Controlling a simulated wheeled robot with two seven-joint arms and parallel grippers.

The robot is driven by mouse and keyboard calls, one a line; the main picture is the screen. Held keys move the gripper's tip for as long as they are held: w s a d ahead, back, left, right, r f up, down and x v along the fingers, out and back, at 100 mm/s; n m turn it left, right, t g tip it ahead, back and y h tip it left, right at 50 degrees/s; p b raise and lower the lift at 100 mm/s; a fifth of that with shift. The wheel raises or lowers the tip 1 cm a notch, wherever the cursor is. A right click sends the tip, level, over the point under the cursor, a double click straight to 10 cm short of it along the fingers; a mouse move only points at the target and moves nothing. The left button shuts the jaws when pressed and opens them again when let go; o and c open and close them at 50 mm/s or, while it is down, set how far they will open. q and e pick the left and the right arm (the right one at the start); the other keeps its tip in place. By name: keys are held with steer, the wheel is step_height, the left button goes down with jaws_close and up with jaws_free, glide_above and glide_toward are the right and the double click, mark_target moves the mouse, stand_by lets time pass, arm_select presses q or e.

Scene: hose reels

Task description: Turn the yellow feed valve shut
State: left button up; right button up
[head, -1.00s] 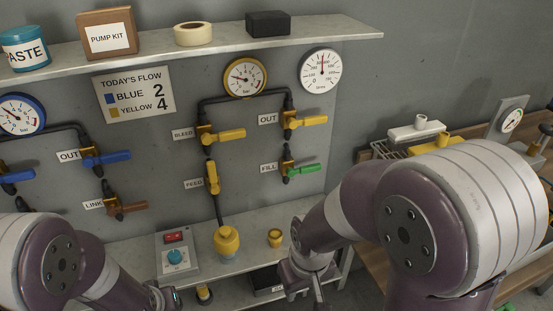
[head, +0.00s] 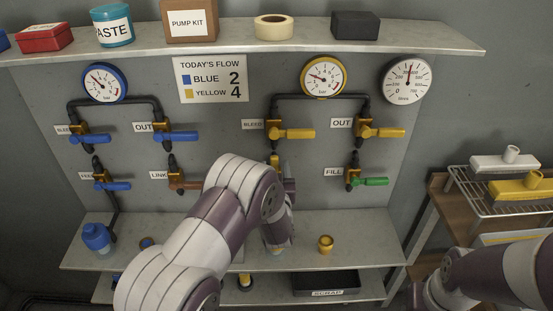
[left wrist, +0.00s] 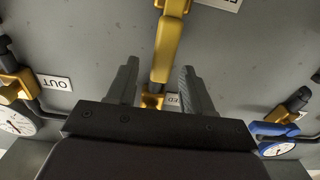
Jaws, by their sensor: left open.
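The yellow feed valve (head: 275,161) is mostly hidden behind my left arm in the head view; only a bit of its top shows. In the left wrist view its long yellow handle (left wrist: 169,45) runs up the picture from an orange-yellow fitting, beside a partly hidden label ending in "ED". My left gripper (left wrist: 159,68) is open, with one finger on each side of the handle and gaps showing between. I cannot tell how deep the handle lies between the fingers. My right forearm shows at the lower right of the head view, its gripper out of sight.
Yellow bleed (head: 294,134) and out (head: 382,132) valves sit above, and the green fill valve (head: 370,182) to the right. The brown link valve (head: 186,183) is left of my arm. A lower shelf (head: 365,232) holds a small yellow cup (head: 325,244).

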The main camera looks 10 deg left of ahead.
mark_target(275, 165)
arm_select(q)
steer(key=shift+x, duration=1.25)
steer(key=shift+w+a, duration=0.15)
steer(key=shift+w, duration=0.3)
jaws_close()
